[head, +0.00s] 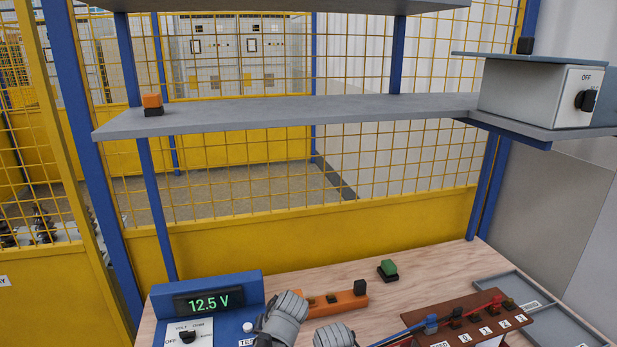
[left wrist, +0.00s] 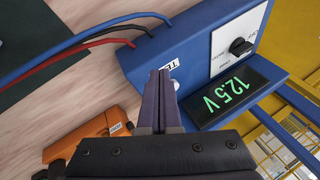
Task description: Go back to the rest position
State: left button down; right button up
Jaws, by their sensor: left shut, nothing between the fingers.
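My left gripper (left wrist: 158,78) shows in the left wrist view with its two dark fingers pressed together and nothing between them. Its tips point at the side of the blue meter (left wrist: 175,30), near a white label. I cannot tell from this view whether they touch it. In the head view, grey ribbed parts of mine (head: 282,318) stand at the bottom centre, just right of the blue meter (head: 240,287). The fingertips cannot be made out there. My right gripper's fingers are not in view.
An orange holder (head: 347,301) lies behind the grey parts. A green-topped block (head: 388,269) stands on the wooden table (head: 440,265). A brown terminal rack (head: 465,325) with leads and a grey tray (head: 515,285) are at right. A shelf (head: 290,112) crosses above. The table's back centre is mostly clear.

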pick_arm(q)
jog(key=s+d+f+m+g+h, duration=0.1)
jog(key=s+d+h, duration=0.1)
jog(key=s+d, duration=0.2)
jog(key=s+d+f+m+g+h, duration=0.1)
jog(key=s+d, duration=0.3)
jog(key=s, duration=0.7)
jog(key=shift+f+m+g+h, duration=0.4)
jog(key=shift+f+m+g, duration=0.05)
jog(key=shift+m+g, duration=0.35)
dwell(0.5)
